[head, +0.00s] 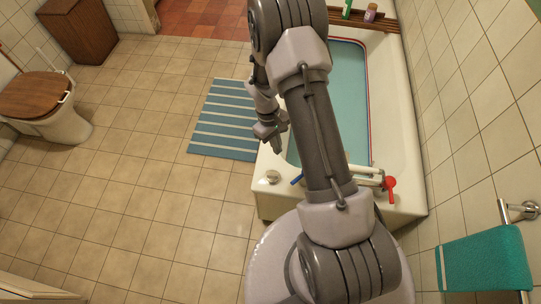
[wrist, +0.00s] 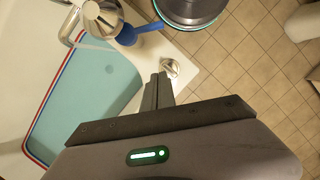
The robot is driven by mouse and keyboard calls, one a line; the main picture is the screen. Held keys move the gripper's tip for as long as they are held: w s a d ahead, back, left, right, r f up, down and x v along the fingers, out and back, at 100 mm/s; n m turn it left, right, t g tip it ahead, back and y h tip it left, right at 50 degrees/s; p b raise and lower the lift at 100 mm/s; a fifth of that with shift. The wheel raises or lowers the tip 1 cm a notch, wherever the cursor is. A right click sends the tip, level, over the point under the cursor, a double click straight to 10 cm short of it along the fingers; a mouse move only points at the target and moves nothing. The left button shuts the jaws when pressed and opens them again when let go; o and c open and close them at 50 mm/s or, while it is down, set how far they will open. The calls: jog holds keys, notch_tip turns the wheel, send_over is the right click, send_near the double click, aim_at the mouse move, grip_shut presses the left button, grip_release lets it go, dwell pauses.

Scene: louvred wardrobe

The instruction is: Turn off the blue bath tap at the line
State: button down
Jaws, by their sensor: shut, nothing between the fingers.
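The blue tap (head: 297,180) sits at the near end of the white bath (head: 410,203), partly behind my arm in the head view. In the wrist view the blue tap handle (wrist: 148,27) points to the right from its chrome body. Teal water (head: 350,75) fills much of the bath; in the wrist view the water (wrist: 90,85) is bordered by a red, white and blue line (wrist: 38,100). My gripper (head: 278,138) is shut and empty above the bath's left rim, apart from the tap. Its fingers (wrist: 160,78) point toward the rim.
A red tap (head: 389,184) stands right of the blue one. A round chrome fitting (head: 272,177) is on the bath corner. A striped mat (head: 222,120) lies beside the bath. A green towel (head: 485,262) hangs at the right wall. The tiled floor to the left is clear.

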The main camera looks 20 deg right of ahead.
jog(key=s+d+f+b, duration=0.2)
jog(key=s+f+b, duration=0.2)
jog(key=s+f, duration=0.3)
jog(key=shift+b+x, duration=0.3)
jog(key=shift+x, duration=0.55)
jog(key=shift+w+d, duration=0.1)
jog(key=shift+w, duration=0.1)
jog(key=shift+s, duration=0.1)
